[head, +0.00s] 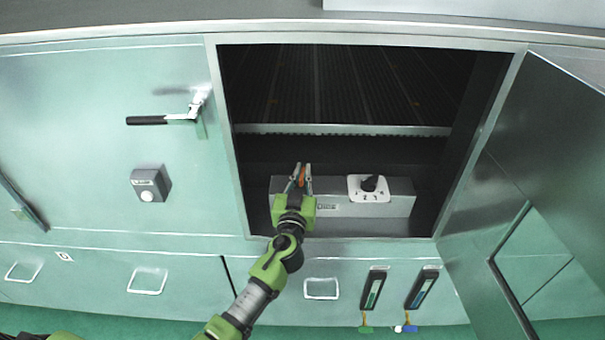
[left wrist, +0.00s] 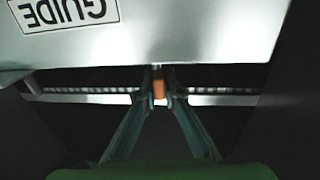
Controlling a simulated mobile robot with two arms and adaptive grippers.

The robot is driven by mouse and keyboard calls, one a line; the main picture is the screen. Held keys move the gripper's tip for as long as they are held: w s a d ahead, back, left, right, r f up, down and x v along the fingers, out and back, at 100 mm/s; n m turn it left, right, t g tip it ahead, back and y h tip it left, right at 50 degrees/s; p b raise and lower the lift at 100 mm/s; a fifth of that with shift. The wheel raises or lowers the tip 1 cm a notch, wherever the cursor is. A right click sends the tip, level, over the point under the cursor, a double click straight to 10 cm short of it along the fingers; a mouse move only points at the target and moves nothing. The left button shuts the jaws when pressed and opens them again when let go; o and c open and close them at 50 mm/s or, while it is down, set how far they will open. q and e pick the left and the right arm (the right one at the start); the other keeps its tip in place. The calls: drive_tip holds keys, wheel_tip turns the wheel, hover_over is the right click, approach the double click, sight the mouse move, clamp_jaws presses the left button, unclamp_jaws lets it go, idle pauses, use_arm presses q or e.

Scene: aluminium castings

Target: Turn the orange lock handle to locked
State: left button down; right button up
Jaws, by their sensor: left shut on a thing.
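The orange lock handle (head: 302,175) is a small upright piece at the left end of a grey metal box (head: 400,205) inside the open cabinet. My left gripper (head: 301,182) reaches in from below, with its fingers closed on either side of the handle. In the left wrist view, the orange handle (left wrist: 158,79) shows between the two fingertips (left wrist: 158,98), which are shut on it. The fingers hide part of the handle, and its exact turn angle is hard to tell. My right gripper is not in view.
The cabinet door (head: 540,150) stands open at the right. A black-handled lever (head: 165,119) and a grey button box (head: 150,184) are on the left panel.

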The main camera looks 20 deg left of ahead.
use_arm(q)
drive_tip(key=m+h, duration=0.2)
drive_tip(key=h, duration=0.1)
drive_tip(key=shift+a+r+h+p, duration=0.1)
drive_tip(key=shift+h+p, duration=0.2)
drive_tip(key=shift+m+h+p, duration=0.7)
drive_tip(key=shift+m+h, duration=0.6)
drive_tip(key=shift+h, duration=0.5)
drive_tip(key=c, duration=2.2)
unclamp_jaws()
drive_tip(key=shift+o, duration=0.2)
drive_tip(key=shift+s, duration=0.1)
